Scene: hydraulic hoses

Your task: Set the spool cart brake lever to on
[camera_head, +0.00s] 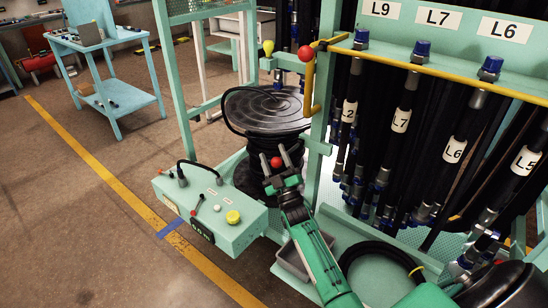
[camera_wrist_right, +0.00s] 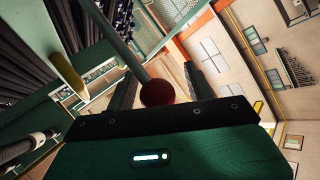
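A lever with a red ball knob (camera_head: 276,162) stands in front of the black hose spool (camera_head: 262,105). My right gripper (camera_head: 281,163) is at this knob, with its two fingers apart on either side of it. In the right wrist view the red knob (camera_wrist_right: 157,92) sits between the fingers on the end of a grey rod (camera_wrist_right: 115,40). Small gaps seem to show beside the knob, and the fingers look open. I cannot read any on or off marking by the lever. My left gripper is not in view.
A green control box (camera_head: 215,215) with a yellow button and small levers is left of my right forearm. Hanging labelled hoses (camera_head: 400,120) fill the rack on the right. A second red ball (camera_head: 305,53) is on the rack post.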

